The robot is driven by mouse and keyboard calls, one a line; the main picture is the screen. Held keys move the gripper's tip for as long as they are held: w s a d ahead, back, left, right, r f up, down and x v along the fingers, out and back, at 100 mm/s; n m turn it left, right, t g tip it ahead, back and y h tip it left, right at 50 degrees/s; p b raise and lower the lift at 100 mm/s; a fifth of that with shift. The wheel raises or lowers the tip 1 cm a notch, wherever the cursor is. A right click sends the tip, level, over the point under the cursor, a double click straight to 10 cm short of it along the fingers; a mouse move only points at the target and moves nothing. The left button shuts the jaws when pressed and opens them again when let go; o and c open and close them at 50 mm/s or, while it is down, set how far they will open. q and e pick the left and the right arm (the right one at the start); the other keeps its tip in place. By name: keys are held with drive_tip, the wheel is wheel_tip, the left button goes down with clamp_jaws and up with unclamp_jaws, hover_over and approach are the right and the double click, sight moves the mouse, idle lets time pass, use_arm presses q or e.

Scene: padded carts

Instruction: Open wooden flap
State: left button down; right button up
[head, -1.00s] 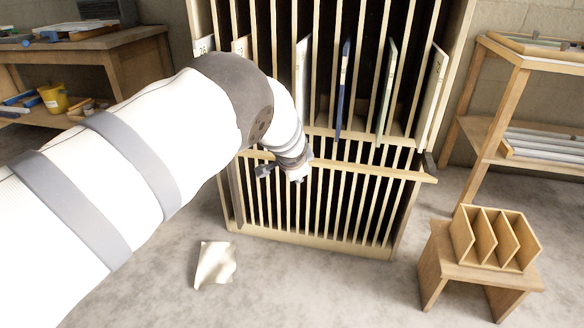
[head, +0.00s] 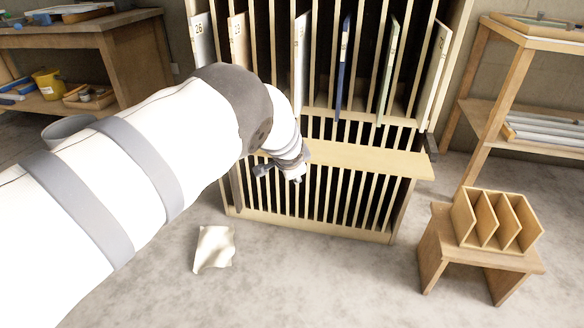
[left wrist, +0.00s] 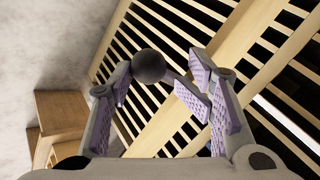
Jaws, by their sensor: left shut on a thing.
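The wooden flap (head: 370,160) is a long pale board across the middle of the tall slotted rack. It sticks out towards me with its broad face showing, and its left end is hidden behind my arm. My left gripper (head: 280,172) is at the flap's left part, in front of the rack; its fingers are small and partly hidden there. In the left wrist view, the purple-padded fingers (left wrist: 160,88) are closed about a dark round knob (left wrist: 148,66). How the knob joins the flap cannot be made out. My right gripper is in neither view.
Upright panels (head: 343,65) stand in the rack's upper slots. A small stool (head: 480,258) with a slotted wooden holder (head: 497,220) stands at right. A crumpled pale sheet (head: 213,248) lies on the floor. A workbench (head: 85,40) is at left and a shelf (head: 515,75) at right.

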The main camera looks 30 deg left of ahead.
use_arm(q)
drive_tip(key=shift+a, duration=0.15)
drive_tip(key=c, duration=1.3)
unclamp_jaws()
drive_tip(key=shift+w, duration=0.15)
